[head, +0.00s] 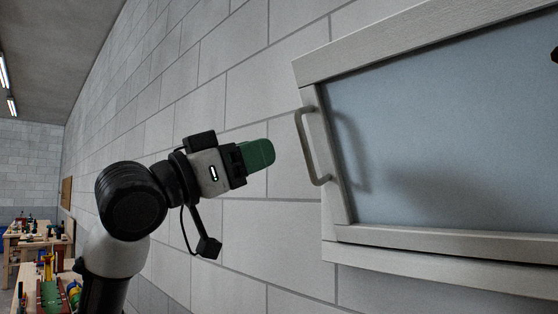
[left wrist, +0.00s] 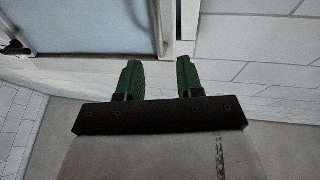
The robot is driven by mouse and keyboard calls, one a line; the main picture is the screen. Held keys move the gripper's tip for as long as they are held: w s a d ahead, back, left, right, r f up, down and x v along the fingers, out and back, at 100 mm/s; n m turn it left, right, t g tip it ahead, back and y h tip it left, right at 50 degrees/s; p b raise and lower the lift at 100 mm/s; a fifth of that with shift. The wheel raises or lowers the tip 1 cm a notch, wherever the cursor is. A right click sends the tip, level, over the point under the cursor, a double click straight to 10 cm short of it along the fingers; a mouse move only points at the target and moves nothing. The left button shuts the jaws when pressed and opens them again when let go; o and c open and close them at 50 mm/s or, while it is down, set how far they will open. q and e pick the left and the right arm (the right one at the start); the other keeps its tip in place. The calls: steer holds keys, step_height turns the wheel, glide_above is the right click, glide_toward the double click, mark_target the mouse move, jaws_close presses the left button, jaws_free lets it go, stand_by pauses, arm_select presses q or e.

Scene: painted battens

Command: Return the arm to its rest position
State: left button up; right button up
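My left gripper (head: 258,154) is in the middle of the head view, its green fingers pointing right. In the left wrist view its two fingers (left wrist: 160,78) stand apart with nothing between them, so it is open and empty. The fingertips are a short way left of the metal bar handle (head: 308,148) of a wall cabinet and do not touch it. The cabinet door (head: 440,130) has a pale frame and a grey-blue panel. Part of the door also shows in the left wrist view (left wrist: 85,25). My right gripper is not recognisable in either view.
A pale block wall (head: 240,260) runs beside and behind my left arm. Workbenches (head: 40,240) with several coloured items stand at the lower left. A small dark shape cut off at the right edge cannot be identified.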

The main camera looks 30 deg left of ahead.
arm_select(q)
steer(key=shift+s+a+f, duration=0.25)
steer(key=shift+s+a, duration=0.05)
steer(key=shift+s, duration=0.3)
